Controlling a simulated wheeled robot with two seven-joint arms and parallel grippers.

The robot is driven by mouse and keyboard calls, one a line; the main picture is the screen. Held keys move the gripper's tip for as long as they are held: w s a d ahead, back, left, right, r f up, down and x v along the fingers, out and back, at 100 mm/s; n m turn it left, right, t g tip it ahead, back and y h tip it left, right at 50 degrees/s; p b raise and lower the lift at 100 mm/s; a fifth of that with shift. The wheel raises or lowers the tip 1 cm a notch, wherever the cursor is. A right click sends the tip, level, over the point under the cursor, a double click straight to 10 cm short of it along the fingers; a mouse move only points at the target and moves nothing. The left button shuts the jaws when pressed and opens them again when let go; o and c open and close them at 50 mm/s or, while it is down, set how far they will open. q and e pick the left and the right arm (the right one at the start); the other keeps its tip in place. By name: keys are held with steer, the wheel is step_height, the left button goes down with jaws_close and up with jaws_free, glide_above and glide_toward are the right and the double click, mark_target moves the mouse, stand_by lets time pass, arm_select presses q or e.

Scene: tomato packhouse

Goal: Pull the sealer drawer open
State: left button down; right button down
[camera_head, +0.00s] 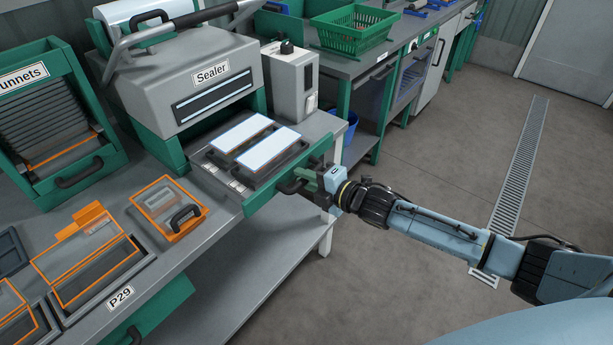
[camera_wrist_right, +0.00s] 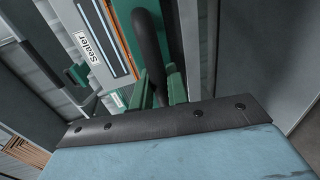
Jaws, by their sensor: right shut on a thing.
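The grey sealer (camera_head: 205,75) with its "Sealer" label stands on the bench; the label also shows in the wrist view (camera_wrist_right: 88,46). Its drawer, with a green front (camera_head: 259,199), stands out from under the body, with two pale panels (camera_head: 241,134) in view on top. My right gripper (camera_head: 309,180) is at the drawer front, shut on the black drawer handle (camera_head: 288,187). In the right wrist view the handle (camera_wrist_right: 148,42) passes between the green fingers (camera_wrist_right: 158,90). The handle's far part is hidden by the gripper. My left gripper is not in view.
A grey box unit (camera_head: 293,85) stands right of the sealer. An orange-rimmed tray (camera_head: 168,208) lies left of the drawer, near the "P29" label. A punnet rack (camera_head: 85,165) is at left. A green basket (camera_head: 350,30) sits behind. The floor (camera_head: 410,150) on the right is clear.

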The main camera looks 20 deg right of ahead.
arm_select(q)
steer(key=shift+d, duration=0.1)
arm_select(e)
steer(key=c, duration=1.7)
jaws_free()
